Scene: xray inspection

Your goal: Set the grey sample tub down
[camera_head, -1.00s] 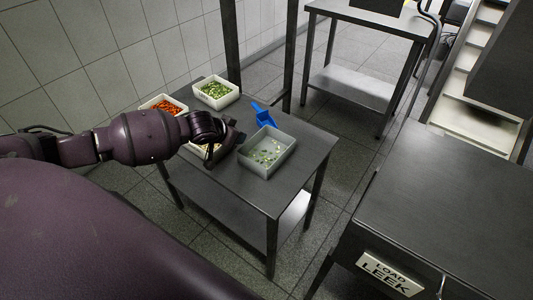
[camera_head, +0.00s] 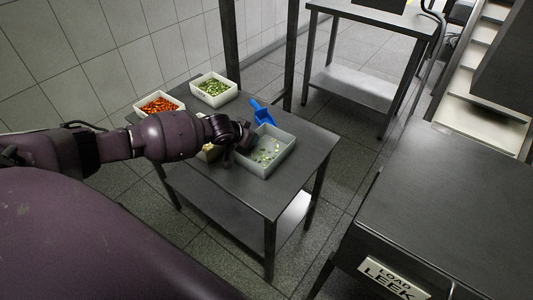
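The grey sample tub (camera_head: 287,157) stands on the small steel table (camera_head: 252,196), with some pale green and white pieces on its floor. My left gripper (camera_head: 247,142) is at the tub's left rim and overlaps it in the picture. Its fingers are dark and small, so I cannot tell whether they are open, shut or touching the rim. My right gripper is not in view.
White tubs of orange pieces (camera_head: 159,104) and green pieces (camera_head: 213,89) stand at the table's back. A third tub with yellowish contents (camera_head: 208,153) is partly hidden by my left arm. A blue scoop (camera_head: 262,112) lies behind the grey tub. The table's front is clear.

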